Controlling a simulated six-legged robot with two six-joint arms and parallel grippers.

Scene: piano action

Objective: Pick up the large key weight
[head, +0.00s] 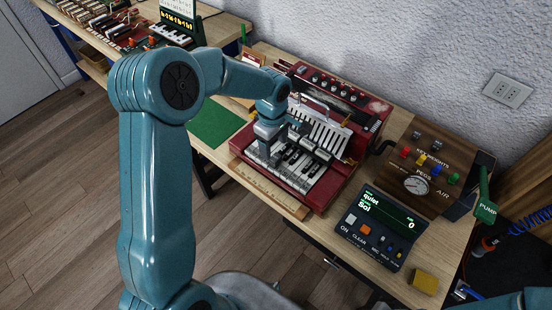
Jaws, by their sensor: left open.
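A wooden panel (440,172) stands right of the red keyboard instrument, with lettering that seems to read "key weights", "pegs" and "air". Two small grey pieces (417,135) (436,145) sit at its back, by the weights lettering. They look like the key weights, but I cannot tell which is the large one. My left gripper (274,134) is open above the black and white keys (298,166) of the red instrument (330,190). It is well left of the grey pieces, and its fingertips are partly hidden by my arm. My right gripper is out of view.
Coloured pegs (453,178) and a round gauge (416,185) are on the panel. A lit console (378,225) stands in front, with a yellow block (425,281) beside it. A green pump handle (486,208) rises at the right. A green mat (214,122) lies left of the instrument.

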